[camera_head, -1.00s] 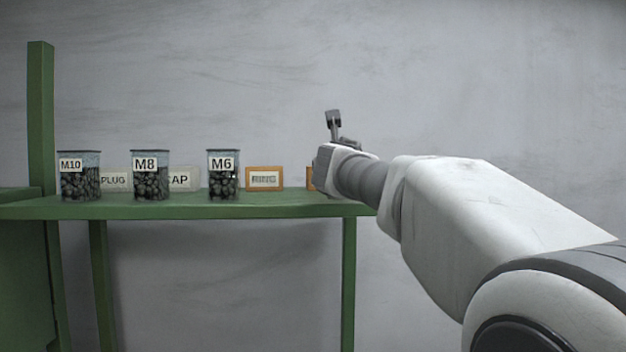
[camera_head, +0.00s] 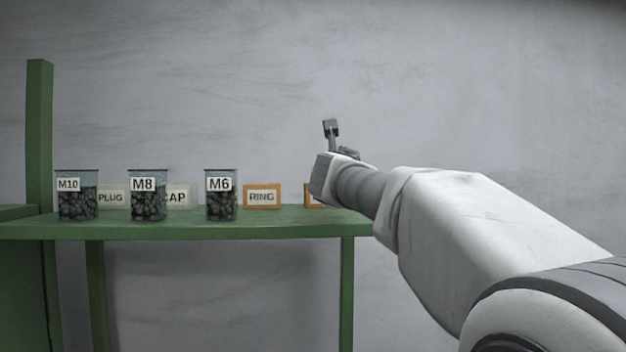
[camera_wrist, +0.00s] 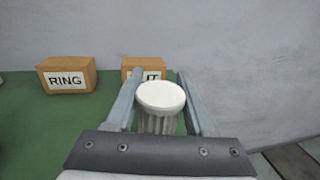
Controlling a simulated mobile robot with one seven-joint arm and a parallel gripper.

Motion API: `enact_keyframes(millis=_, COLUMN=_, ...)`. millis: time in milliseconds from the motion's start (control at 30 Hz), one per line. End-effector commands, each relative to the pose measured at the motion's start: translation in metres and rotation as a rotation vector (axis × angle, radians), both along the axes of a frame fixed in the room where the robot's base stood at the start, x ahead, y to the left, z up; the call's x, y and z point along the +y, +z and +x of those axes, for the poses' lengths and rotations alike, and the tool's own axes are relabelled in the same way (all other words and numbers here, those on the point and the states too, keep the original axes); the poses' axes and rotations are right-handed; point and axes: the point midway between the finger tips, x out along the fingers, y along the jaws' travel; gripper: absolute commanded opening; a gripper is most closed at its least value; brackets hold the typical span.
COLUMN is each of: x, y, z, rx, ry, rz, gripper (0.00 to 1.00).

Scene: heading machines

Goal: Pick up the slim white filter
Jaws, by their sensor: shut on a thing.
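The slim white filter (camera_wrist: 159,107) is a ribbed white cylinder with a smooth round top. In the wrist view it stands upright between the two fingers of my gripper (camera_wrist: 160,100), which is shut on it. The lower part of the filter is hidden by the gripper's body. In the head view my gripper (camera_head: 331,130) is at the right end of the green shelf, mostly hidden behind my own arm, and the filter cannot be made out there.
The green shelf (camera_head: 290,226) carries jars labelled M10 (camera_head: 76,203), M8 (camera_head: 149,205) and M6 (camera_head: 221,205). Behind them are boxes marked PLUG (camera_head: 111,198), CAP (camera_head: 178,198) and RING (camera_head: 262,197). A partly hidden box (camera_wrist: 150,75) stands just beyond my gripper. A grey wall is behind.

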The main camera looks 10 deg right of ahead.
Motion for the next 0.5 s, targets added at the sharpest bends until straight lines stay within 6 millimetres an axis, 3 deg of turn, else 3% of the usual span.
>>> enact_keyframes(millis=200, x=-0.001, y=0.045, z=0.000, rx=-0.002, ry=-0.001, rz=0.002, gripper=0.00)
enact_keyframes(millis=500, x=-0.001, y=0.092, z=0.000, rx=-0.006, ry=-0.003, rz=0.004, gripper=0.00)
